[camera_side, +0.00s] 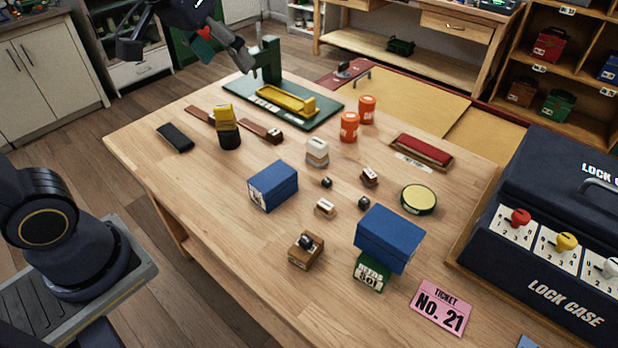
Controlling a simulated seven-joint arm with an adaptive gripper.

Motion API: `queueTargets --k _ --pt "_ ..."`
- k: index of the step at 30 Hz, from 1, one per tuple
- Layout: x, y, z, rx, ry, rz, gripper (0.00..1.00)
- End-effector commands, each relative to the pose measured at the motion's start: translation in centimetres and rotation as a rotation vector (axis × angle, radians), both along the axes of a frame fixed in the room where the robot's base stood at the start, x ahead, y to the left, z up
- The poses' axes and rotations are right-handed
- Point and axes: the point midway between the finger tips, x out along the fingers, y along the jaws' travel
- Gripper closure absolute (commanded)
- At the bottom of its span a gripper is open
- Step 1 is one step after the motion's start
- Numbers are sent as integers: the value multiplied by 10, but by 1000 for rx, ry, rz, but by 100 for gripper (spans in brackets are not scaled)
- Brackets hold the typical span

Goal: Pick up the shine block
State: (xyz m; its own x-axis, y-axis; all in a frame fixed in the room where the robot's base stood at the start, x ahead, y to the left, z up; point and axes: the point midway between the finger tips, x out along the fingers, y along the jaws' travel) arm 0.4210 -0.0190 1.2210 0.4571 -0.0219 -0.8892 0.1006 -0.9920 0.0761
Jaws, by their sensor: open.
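My gripper (184,48) is open at the top left, high above the far end of the table, apart from the blocks. No block is clearly marked as the shine block; the small labels are too small to read. Candidates include a pale layered block (317,152) mid-table, a long red block (424,149) on a wooden base at the right, and a flat black block (175,137) at the left. Small wooden blocks with dark tops (306,250) and (369,176) stand nearer the middle and front.
Two blue boxes (273,186) and (389,239), a yellow-topped tin (418,199), orange canisters (349,127) and a yellow-and-black stack (228,128) stand around. A green press (270,62) is at the back, a lock case (545,240) at the right. The table's left front is clear.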

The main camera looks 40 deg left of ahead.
Motion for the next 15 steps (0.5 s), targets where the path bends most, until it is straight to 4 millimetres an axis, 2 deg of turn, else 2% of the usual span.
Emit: queueTargets --k 1,5,6,9,12,15 --pt "25 -9 -8 -4 41 -5 19" --pt "81 -33 -41 -9 138 -17 19" --pt "96 -42 -56 -9 170 -23 19" --pt "126 -64 -100 0 253 -43 19" --pt "141 -82 -146 14 331 -68 19" --pt "143 -94 -185 31 399 -92 19"
